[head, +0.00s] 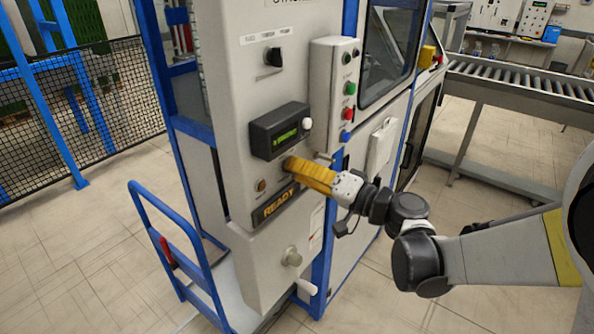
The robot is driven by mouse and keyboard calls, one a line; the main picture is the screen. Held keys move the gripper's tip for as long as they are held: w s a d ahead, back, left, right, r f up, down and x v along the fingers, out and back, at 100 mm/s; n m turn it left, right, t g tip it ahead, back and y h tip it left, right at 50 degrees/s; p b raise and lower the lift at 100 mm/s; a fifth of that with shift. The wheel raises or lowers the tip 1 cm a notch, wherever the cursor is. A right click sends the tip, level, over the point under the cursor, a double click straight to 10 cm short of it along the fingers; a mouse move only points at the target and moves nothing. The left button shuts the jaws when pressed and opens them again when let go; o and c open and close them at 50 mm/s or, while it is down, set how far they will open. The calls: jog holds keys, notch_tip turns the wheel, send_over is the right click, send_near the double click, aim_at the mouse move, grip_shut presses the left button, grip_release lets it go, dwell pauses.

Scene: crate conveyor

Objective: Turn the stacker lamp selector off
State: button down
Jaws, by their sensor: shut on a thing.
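The stacker's grey control panel (236,140) stands left of centre in the head view. My gripper (290,164), with yellow fingers, reaches in from the right. Its tips are at the panel face, just below a dark display box (281,131) and above the amber READY sign (275,206). The fingers are shut on a small control there, seemingly the lamp selector. They hide it, so its setting cannot be seen. A black selector knob (274,56) higher on the panel has small labels above it that I cannot read clearly.
A small round brownish button (262,185) sits left of my fingertips. A button box (333,95) with green, red and blue buttons is up and right. A blue-railed cart (170,245) stands left; a roller conveyor (520,80) runs behind right.

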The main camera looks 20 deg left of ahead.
jog(key=shift+n, duration=0.6)
jog(key=c, duration=1.1)
grip_release()
jog(key=shift+o, duration=0.2)
jog(key=v, duration=1.2)
